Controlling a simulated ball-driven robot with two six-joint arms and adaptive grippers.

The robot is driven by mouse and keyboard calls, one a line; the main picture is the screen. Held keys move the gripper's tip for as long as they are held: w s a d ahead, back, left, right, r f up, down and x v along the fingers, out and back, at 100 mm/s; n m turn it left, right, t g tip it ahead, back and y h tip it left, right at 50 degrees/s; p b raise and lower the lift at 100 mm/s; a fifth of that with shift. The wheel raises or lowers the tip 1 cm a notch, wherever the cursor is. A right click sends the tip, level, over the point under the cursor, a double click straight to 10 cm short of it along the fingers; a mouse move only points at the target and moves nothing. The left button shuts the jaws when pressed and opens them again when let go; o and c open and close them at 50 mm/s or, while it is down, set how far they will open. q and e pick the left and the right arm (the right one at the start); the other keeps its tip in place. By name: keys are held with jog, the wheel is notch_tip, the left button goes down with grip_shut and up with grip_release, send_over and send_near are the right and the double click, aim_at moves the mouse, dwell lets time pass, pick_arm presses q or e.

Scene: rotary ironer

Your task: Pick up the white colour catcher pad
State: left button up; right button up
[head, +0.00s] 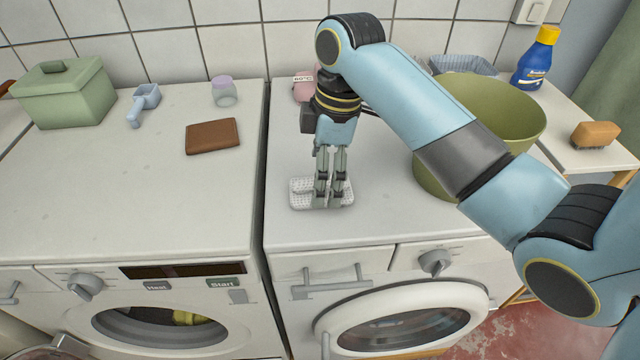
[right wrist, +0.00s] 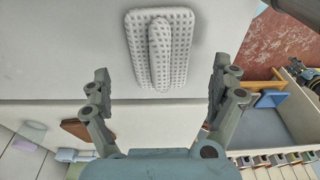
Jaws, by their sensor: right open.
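The white colour catcher pad (head: 302,196) is a small dimpled rectangle with a raised ridge along its middle. It lies flat on top of the right-hand machine. My right gripper (head: 328,200) points down over it in the head view and hides part of it. In the right wrist view the pad (right wrist: 177,62) shows whole, beyond the fingertips. My right gripper (right wrist: 160,82) is open there, with nothing between its fingers. Whether the fingers touch the pad cannot be told. My left gripper is not in view.
On the right-hand machine, a green bowl (head: 500,108) stands to the right and a pink item (head: 303,88) behind. A brown wallet (head: 212,136), a blue scoop (head: 143,104), a small jar (head: 223,92) and a green box (head: 65,95) are on the left machine. The front of the right-hand top (head: 400,225) is clear.

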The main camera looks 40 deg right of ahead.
jog(key=shift+a+f, duration=0.15)
jog(key=shift+f, duration=0.95)
jog(key=c, duration=0.5)
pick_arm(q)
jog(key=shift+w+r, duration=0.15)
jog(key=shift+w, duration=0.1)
pick_arm(e)
jog(key=c, duration=0.7)
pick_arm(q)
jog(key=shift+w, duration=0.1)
